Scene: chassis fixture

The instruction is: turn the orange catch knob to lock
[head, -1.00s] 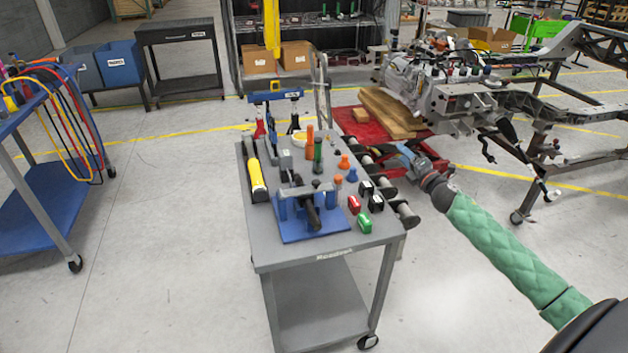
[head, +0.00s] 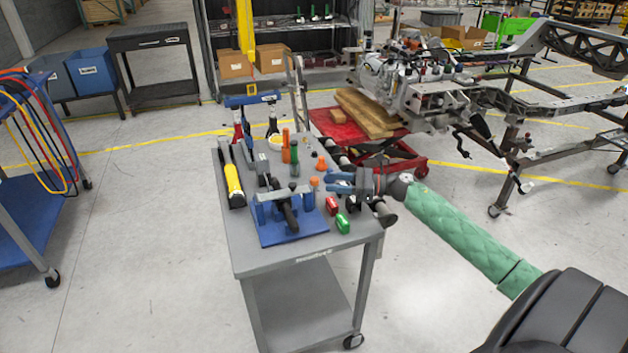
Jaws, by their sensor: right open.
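Several orange parts stand on the grey cart (head: 235,250), and I cannot tell for sure which is the catch knob. A small orange knob (head: 315,183) stands near the right side, just left of my right gripper's fingertips. Behind it are an orange cone (head: 321,163) and a taller orange handle (head: 286,147). My right gripper (head: 329,182) has blue fingers, is open, and points left over the cart's right edge. I cannot tell whether it touches the knob. My left gripper is out of view.
A blue fixture with a black handle (head: 288,236) stands at the cart's front. Red (head: 332,206) and green (head: 342,223) blocks lie close below my right gripper. A yellow-and-black tool (head: 234,182) lies along the left edge. A chassis frame (head: 520,105) stands at the right.

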